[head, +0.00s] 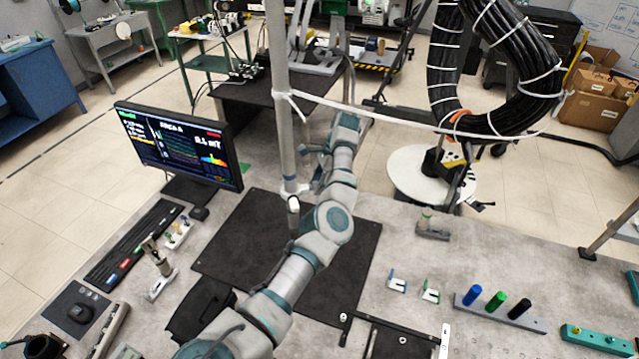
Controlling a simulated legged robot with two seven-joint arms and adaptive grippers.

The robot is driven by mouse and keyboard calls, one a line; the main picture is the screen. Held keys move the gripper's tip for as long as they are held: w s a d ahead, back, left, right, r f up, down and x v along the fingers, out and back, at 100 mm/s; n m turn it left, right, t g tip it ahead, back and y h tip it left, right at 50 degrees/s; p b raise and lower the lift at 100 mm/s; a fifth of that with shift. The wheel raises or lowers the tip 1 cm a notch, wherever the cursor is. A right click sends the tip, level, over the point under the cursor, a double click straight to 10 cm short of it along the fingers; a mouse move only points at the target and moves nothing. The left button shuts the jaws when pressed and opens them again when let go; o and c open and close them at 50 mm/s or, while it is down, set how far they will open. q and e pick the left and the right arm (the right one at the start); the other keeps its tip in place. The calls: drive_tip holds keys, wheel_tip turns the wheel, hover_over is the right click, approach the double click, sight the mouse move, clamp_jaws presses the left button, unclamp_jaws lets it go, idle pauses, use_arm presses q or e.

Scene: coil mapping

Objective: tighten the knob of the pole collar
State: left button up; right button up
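A grey upright pole (279,70) stands at the dark mat. A white collar (284,96) sits on its upper part, where a white boom (400,124) runs off to the right. A second pale fitting (295,190) is around the pole low down. No knob can be made out clearly on either. My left arm reaches up from the bottom, and my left gripper (317,162) is just right of the pole, below the upper collar. The fingers are small and partly hidden by my arm, so their opening and any contact are unclear. My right gripper is out of view.
A monitor (178,143) and keyboard (134,243) are left of the dark mat (235,238). A thick black cable coil (444,65) hangs at upper right. A rack (500,312) with blue, green and black pegs and small stands are at right.

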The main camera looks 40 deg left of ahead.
use_arm(q)
drive_tip(key=shift+o, duration=0.8)
drive_tip(key=shift+a, duration=0.15)
wheel_tip(320, 180, up, 10)
drive_tip(key=shift+w+a+f, duration=0.1)
